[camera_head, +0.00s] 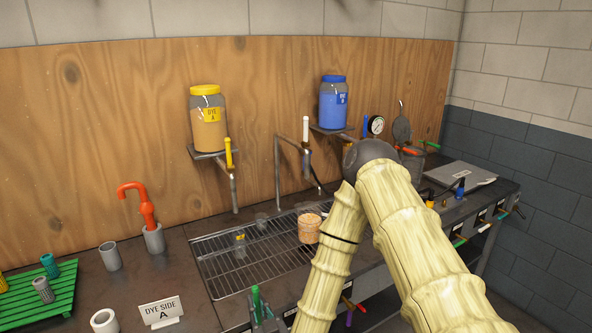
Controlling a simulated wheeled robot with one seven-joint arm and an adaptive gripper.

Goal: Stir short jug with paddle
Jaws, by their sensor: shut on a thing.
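A short clear jug (309,228) with peach-orange contents stands on the wire grate (225,268), near its right end. My arm's elbow is at the centre right, and the forearm runs down just right of the jug to the bottom edge. Dark grey finger-like parts at the bottom edge look like my gripper (265,319), left of the forearm and in front of the grate. It appears shut on an upright green-handled tool (256,298). The tool's lower part is hidden or out of frame, so I cannot tell whether it is the paddle. It is apart from the jug.
Yellow (208,122) and blue (333,106) dye jars stand on wall shelves above taps. A grey cup (153,239) holds a red hooked item. A green rack (38,296), a "DYE SIDE A" sign (161,311) and a white cup (104,321) are at left.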

